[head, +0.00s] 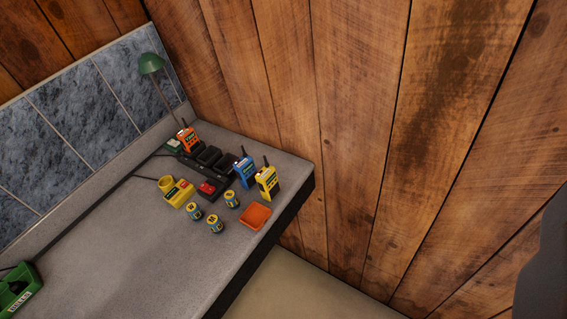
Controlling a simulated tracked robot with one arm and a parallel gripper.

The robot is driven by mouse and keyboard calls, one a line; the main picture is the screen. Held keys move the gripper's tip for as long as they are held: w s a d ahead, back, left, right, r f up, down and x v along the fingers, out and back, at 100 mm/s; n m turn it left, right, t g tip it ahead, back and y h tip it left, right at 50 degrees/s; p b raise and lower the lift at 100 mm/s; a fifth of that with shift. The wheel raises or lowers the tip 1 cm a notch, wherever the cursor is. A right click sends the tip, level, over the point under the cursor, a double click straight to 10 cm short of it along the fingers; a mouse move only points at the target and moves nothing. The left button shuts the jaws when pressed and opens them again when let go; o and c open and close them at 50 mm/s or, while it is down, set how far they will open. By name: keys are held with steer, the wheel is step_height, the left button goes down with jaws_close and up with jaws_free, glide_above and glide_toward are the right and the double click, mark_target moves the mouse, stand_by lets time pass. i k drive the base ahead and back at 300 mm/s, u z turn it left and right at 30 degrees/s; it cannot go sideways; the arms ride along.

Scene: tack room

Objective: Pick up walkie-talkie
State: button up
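Three walkie-talkies stand on the grey counter (130,240) near its far right corner. An orange walkie-talkie (187,139) stands upright at the back by the wall, at one end of a black charger strip (209,157). A blue walkie-talkie (246,173) and a yellow walkie-talkie (267,182) stand side by side near the counter's right edge. Each has a short black antenna. My gripper's fingers are not in view. A dark grey shape at the right edge of the picture cannot be made out clearly.
Several small blue-and-yellow cans (214,224) stand in front of the walkie-talkies. A yellow device (178,192), an orange tray (255,217) and a green lamp (151,63) are close by. A green box (18,288) is at lower left. The counter's front middle is bare; a plank wall (350,120) rises behind.

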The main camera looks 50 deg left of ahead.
mark_target(267, 179)
steer(key=u, duration=0.3)
steer(key=i, duration=0.85)
steer(key=u, duration=0.6)
